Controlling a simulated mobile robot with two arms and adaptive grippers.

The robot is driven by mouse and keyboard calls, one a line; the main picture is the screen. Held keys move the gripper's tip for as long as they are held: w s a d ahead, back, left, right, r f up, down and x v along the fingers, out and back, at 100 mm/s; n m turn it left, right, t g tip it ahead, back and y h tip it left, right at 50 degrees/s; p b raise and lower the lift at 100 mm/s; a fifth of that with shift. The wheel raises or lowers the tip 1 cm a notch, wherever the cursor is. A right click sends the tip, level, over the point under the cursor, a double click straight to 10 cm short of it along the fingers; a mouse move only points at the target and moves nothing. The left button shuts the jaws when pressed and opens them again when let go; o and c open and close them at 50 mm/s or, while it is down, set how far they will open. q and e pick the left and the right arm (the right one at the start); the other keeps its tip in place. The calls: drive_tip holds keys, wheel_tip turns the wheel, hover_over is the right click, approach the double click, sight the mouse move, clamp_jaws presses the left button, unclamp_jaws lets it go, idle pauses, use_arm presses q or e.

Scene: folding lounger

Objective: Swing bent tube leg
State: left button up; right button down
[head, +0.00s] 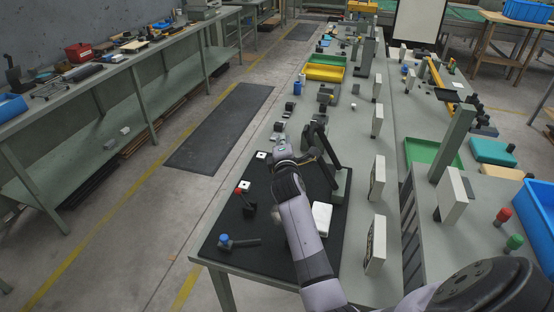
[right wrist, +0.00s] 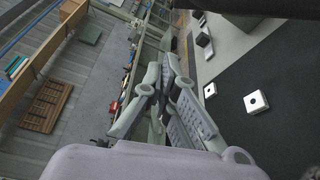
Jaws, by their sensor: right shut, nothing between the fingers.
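A black bent bar (head: 331,150) rises at a tilt from a grey block (head: 341,188) at the right side of the black mat (head: 228,256). I take it to be the tube leg, though my arm crosses close in front and its far end is unclear. My right gripper (head: 281,148) is left of the bar, over the mat's far part; the head view shows its fingers poorly. In the right wrist view, its grey fingers (right wrist: 160,72) are together with nothing between them. The bar does not show clearly there. My left gripper is not in view.
Upright panels (head: 377,182) stand along the bench's right. A floor aisle lies left.

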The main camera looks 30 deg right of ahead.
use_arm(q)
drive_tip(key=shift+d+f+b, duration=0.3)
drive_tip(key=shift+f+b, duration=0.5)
use_arm(e)
drive_tip(key=v, duration=0.9)
drive_tip(key=shift+s+d, duration=0.25)
drive_tip(key=shift+s, duration=0.3)
